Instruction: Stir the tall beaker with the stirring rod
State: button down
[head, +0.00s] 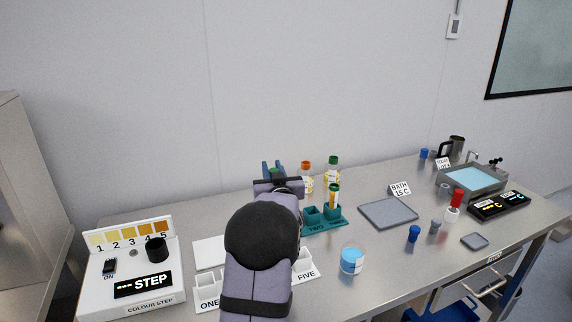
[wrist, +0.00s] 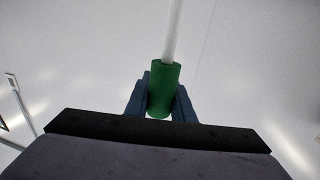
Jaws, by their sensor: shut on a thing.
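My gripper (wrist: 160,100) is shut on the green grip of the stirring rod (wrist: 163,78). The rod's pale shaft runs from the green grip to the top edge of the wrist view. In the head view my gripper (head: 272,172) is raised above the back of the bench, with a bit of green between its blue fingers; the shaft cannot be made out there. I cannot pick out the tall beaker in either view. My arm covers part of the bench where it could be hidden.
A blue-and-white tub (head: 352,261) stands in front. A grey tray (head: 388,213) lies right; a colour-step stand (head: 130,275) is left.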

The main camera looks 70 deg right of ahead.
jog(key=shift+m+g+h, duration=0.4)
jog(key=shift+m+g, duration=0.1)
jog(key=shift+g, duration=0.2)
jog(key=w+r+p, duration=0.1)
jog(key=p, duration=0.1)
jog(key=w+r+p, duration=0.1)
jog(key=p, duration=0.1)
jog(key=w+p, duration=0.2)
jog(key=shift+a+r, duration=0.2)
jog(key=shift+r, duration=0.2)
jog(key=shift+f, duration=0.25)
notch_tip(320, 180, down, 13)
jog(key=b, duration=1.1)
jog(key=shift+f, duration=0.1)
jog(key=shift+w+a, duration=0.1)
jog(key=shift+w, duration=0.1)
